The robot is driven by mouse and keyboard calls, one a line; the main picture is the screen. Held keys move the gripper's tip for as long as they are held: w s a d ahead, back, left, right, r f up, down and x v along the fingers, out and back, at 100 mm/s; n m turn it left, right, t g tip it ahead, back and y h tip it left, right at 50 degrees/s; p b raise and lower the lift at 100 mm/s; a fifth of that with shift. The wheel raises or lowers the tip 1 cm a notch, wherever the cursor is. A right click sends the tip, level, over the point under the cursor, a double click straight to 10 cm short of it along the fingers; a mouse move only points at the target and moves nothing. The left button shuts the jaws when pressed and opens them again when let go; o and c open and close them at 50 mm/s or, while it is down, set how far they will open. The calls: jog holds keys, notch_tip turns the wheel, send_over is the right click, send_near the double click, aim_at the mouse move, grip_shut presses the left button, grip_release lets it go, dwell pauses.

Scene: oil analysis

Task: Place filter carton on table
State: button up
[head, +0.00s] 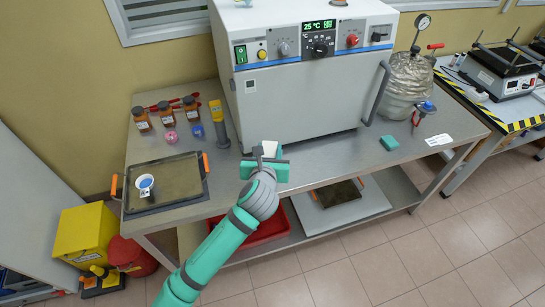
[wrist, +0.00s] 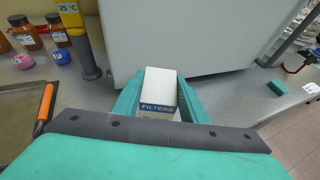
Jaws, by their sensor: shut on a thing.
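The filter carton (wrist: 158,88) is a white box with a blue "FILTERS" band. In the wrist view it sits between the two green fingers of my gripper (wrist: 158,100), which is shut on it. In the head view the carton (head: 270,149) shows as a small white block at my gripper (head: 265,165), over the front part of the steel table (head: 225,178), just in front of the large oven. I cannot tell whether the carton's bottom touches the tabletop.
The white oven (head: 300,100) stands close behind the carton. A tray with orange handles (head: 165,190) holding a small cup lies to the left. Several brown bottles (head: 165,113) stand at the back left.

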jog(key=shift+w+d+f, duration=0.25)
jog(key=shift+w+f, duration=0.2)
jog(key=shift+f, duration=0.2)
jog(key=shift+w+d+f, duration=0.25)
jog(key=shift+w+f, duration=0.2)
jog(key=shift+f, duration=0.15)
jog(key=shift+a+f, duration=0.1)
jog(key=shift+f, duration=1.35)
jog(key=o, duration=1.1)
jog(key=shift+f, duration=0.15)
jog(key=shift+s+r, duration=0.15)
jog(key=shift+r, duration=0.1)
jog(key=v, duration=1.1)
jog(key=shift+s, duration=0.35)
